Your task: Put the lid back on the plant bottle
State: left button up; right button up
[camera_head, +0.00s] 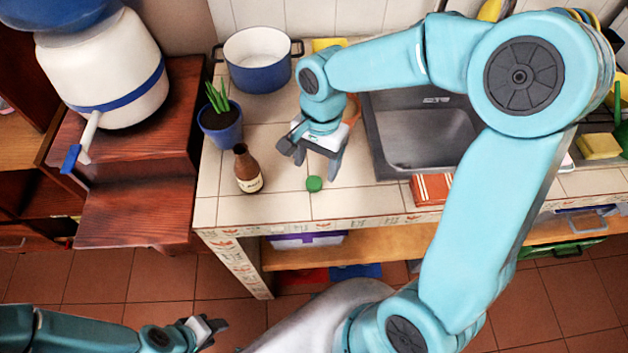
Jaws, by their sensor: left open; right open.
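A brown bottle (248,170) with a pale label stands upright and uncapped on the tiled counter. A small green lid (314,184) lies on the counter to its right, apart from it. My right gripper (318,162) is open and points down, just above and behind the green lid; it does not appear to hold anything. My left gripper (213,328) is low at the bottom left, over the floor, away from the counter. The gap between its fingers is hard to see.
A potted plant (220,125) in a blue pot stands behind the bottle. A blue and white pot (258,62) is at the back. A metal sink (425,135) lies to the right, with a red box (431,188) by its front edge. The counter between bottle and lid is clear.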

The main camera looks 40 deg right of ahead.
aim_at(314, 182)
jog(key=f, duration=0.5)
jog(key=shift+a+f+p, duration=0.1)
jog(key=shift+a+p, duration=0.15)
jog(key=shift+p, duration=0.1)
jog(key=c, duration=1.1)
